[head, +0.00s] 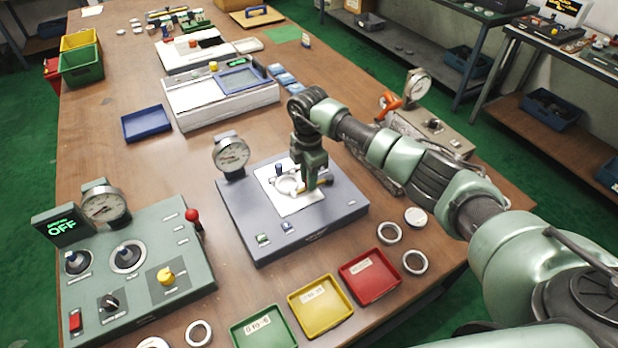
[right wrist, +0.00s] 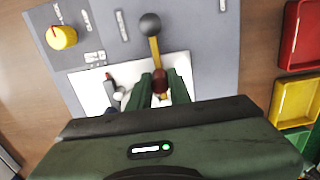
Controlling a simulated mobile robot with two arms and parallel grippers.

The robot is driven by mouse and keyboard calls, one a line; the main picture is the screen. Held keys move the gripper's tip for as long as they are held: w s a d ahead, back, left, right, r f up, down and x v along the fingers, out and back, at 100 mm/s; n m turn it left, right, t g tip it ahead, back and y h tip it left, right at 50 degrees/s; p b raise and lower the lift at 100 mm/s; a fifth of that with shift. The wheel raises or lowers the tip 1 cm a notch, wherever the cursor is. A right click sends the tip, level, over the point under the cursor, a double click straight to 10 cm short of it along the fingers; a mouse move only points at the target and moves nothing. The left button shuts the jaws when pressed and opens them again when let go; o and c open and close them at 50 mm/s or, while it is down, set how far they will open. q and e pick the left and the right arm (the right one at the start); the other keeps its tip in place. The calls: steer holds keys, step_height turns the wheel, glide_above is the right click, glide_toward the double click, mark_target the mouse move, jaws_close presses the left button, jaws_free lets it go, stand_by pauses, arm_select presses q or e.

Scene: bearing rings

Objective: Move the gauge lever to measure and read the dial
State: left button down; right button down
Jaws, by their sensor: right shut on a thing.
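The grey gauge base (head: 240,215) sits mid-table with a white plate (head: 305,204) on top. A metal ring (head: 287,186) lies on the plate. The round dial (head: 231,153) stands at the base's back left; its reading is too small to tell. The lever (head: 325,183) is brass-yellow; its black ball knob (right wrist: 150,24) shows in the right wrist view. My right gripper (head: 309,182) is over the plate, its green fingers (right wrist: 161,84) shut on the lever near its reddish-brown part. The gripper body hides what lies below. My left gripper is out of view.
Green (head: 265,328), yellow (head: 314,306) and red (head: 370,276) trays line the front. Loose rings (head: 414,262) lie right of the red tray. A green control panel (head: 160,280) with a display reading OFF (head: 61,228) stands at left. A blue tray (head: 146,124) lies behind.

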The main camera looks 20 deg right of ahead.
steer(key=shift+w+r, duration=0.15)
steer(key=shift+r, duration=0.05)
steer(key=c, duration=1.5)
jaws_free()
steer(key=shift+o, duration=1)
steer(key=shift+f, duration=0.1)
step_height(320, 180, up, 7)
steer(key=shift+f+b, duration=0.15)
steer(key=shift+b, duration=0.75)
steer(key=shift+r, duration=0.55)
